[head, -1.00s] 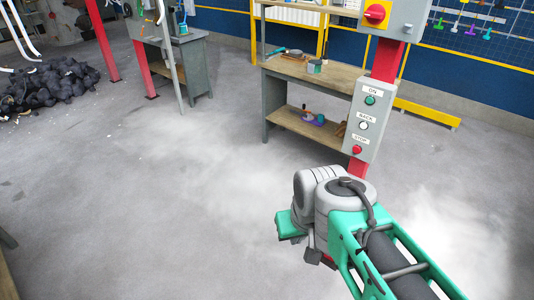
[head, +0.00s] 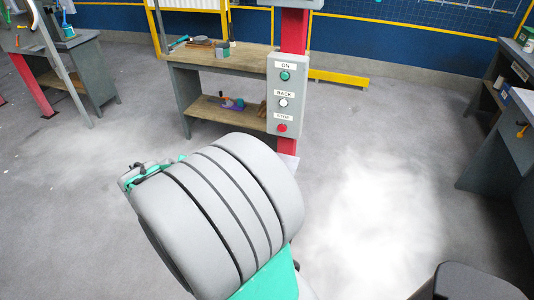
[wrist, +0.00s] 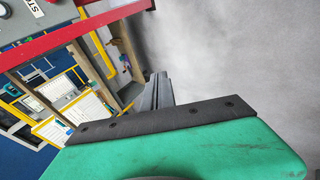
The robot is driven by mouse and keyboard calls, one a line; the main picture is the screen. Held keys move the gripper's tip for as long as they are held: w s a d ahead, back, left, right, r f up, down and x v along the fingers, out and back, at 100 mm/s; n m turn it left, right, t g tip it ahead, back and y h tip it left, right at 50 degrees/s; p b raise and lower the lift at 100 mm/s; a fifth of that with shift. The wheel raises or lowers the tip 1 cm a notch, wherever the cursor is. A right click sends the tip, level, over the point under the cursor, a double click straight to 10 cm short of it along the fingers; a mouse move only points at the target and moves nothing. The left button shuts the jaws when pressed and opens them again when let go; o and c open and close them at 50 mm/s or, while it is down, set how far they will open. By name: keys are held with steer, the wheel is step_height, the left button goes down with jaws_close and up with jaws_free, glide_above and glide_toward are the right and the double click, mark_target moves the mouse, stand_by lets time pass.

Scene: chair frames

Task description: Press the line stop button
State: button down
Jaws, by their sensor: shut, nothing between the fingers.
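The line stop button (head: 282,128) is a red round button under a STOP label, lowest on a grey control box (head: 273,100) on a red post. A green ON button and a white BACK button sit above it. In the wrist view, a corner of the box (wrist: 12,25) with part of the STOP label shows at the top left, sideways. My gripper (wrist: 158,78) shows there as narrow grey fingers, shut and empty, pointing past the red post (wrist: 85,27) and apart from the button. In the head view, my arm's large grey link fills the lower middle, and I cannot make out the fingers.
A wooden-topped workbench (head: 222,56) stands just left of the post, with small items on top and on its shelf. Another bench (head: 85,62) is at the left, and grey furniture (head: 500,150) stands at the right. Open floor lies right of the post.

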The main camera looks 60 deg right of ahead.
steer(key=s+d+f+n+g+h+b, duration=0.1)
steer(key=s+d+n+h, duration=0.2)
steer(key=d, duration=0.5)
steer(key=s+d+f+n+g+h+b, duration=0.1)
steer(key=s+d+n+h, duration=0.25)
steer(key=d, duration=0.35)
steer(key=n+h, duration=0.4)
steer(key=n, duration=0.7)
glide_toward(282, 129)
steer(key=shift+m+t+y, duration=0.25)
steer(key=shift+t, duration=0.15)
steer(key=d+p, duration=0.2)
steer(key=d, duration=0.1)
steer(key=d+p, duration=0.1)
steer(key=d, duration=0.1)
steer(key=shift+w+r, duration=0.2)
steer(key=shift+r, duration=0.15)
steer(key=shift+w+d+f, duration=0.15)
steer(key=shift+d+f, duration=0.1)
steer(key=shift+d, duration=0.3)
steer(key=shift+d+p, duration=0.1)
steer(key=shift+p, duration=0.3)
